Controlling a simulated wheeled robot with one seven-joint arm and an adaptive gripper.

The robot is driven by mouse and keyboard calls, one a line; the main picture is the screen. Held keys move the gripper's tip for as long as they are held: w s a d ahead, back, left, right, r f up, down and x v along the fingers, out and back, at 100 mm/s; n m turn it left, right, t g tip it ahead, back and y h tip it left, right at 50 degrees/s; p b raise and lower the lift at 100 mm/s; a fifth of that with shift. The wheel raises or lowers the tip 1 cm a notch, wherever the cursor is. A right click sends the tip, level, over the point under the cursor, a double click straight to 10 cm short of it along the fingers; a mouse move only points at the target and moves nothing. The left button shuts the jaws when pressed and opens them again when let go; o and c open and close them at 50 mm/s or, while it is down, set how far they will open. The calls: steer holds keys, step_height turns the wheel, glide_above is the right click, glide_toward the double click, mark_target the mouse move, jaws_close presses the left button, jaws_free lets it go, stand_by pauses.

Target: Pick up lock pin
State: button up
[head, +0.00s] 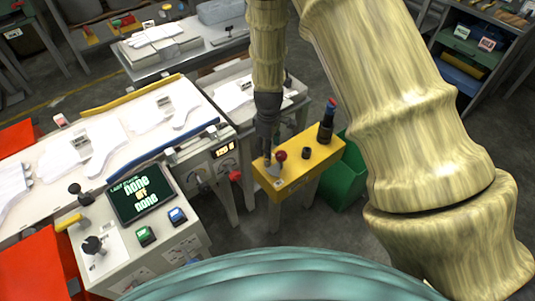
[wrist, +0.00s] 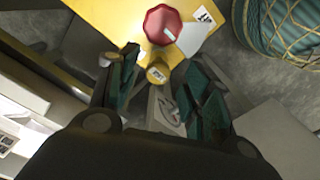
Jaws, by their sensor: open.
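My gripper (head: 266,158) points down at the left end of the yellow stand (head: 312,165) in the head view. In the wrist view its dark teal fingers (wrist: 162,88) are spread apart. A small yellow round-ended piece (wrist: 157,74) lies between them, with no clear contact. A red knob (wrist: 163,25) stands just beyond the fingertips; it also shows in the head view (head: 281,155), right of my gripper. I cannot tell for sure which of these is the lock pin. The fingers hide part of the stand's edge.
A black post with a blue and red top (head: 326,125) and a dark knob (head: 306,152) stand farther right on the stand. A green bin (head: 346,180) is behind it. A control console (head: 140,215) and glove-covered white worktable (head: 140,120) lie left.

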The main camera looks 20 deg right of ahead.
steer(key=shift+w+a+f+p, duration=0.1)
steer(key=shift+f+p, duration=0.1)
steer(key=shift+f, duration=1)
steer(key=shift+w+f+p, duration=0.1)
steer(key=shift+f+p, duration=0.05)
steer(key=shift+f, duration=1.05)
steer(key=c, duration=1)
